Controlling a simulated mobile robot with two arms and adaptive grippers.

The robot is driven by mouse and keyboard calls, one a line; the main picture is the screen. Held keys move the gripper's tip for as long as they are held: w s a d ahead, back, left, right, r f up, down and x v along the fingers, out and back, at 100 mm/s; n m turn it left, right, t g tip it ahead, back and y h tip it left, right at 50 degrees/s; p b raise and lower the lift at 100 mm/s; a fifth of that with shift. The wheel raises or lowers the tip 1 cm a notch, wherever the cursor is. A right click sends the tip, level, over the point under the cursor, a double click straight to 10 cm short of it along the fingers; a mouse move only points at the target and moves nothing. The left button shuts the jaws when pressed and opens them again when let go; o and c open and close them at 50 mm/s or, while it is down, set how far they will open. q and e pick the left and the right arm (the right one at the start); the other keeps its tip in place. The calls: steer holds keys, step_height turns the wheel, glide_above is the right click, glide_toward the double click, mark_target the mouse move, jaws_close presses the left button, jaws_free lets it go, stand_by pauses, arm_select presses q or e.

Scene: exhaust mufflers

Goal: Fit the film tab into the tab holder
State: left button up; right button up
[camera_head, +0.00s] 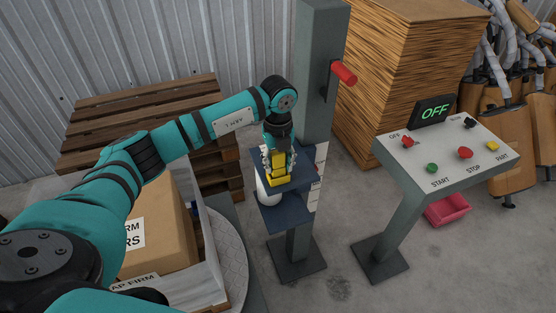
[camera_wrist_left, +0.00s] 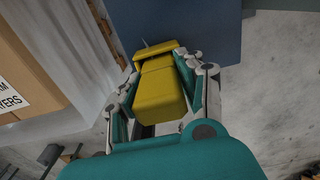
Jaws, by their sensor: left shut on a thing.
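My left gripper (camera_head: 279,172) reaches down to the upper dark blue plate (camera_head: 300,177) of a grey post stand. It is shut on a yellow block (camera_wrist_left: 158,92), which lies between its fingers in the left wrist view. A wider yellow piece (camera_wrist_left: 164,49) lies at the block's far end, over the blue plate (camera_wrist_left: 195,30). I cannot tell whether the two yellow parts are joined or only touching, or which is the film tab and which the tab holder. A white roll (camera_head: 266,192) stands between the upper and lower plates, partly hidden. My right gripper is not in view.
The grey post (camera_head: 316,60) with a red handle (camera_head: 344,73) rises beside my gripper. A control desk (camera_head: 455,155) reading OFF stands to the right. A cardboard box (camera_head: 160,225) lies below my left arm. Wooden pallets (camera_head: 130,115) are behind. Open floor separates stand and desk.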

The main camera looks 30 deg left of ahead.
arm_select(q)
steer(key=shift+f, duration=0.2)
steer(key=o, duration=1.1)
steer(key=shift+o, duration=0.2)
steer(key=shift+r, duration=0.1)
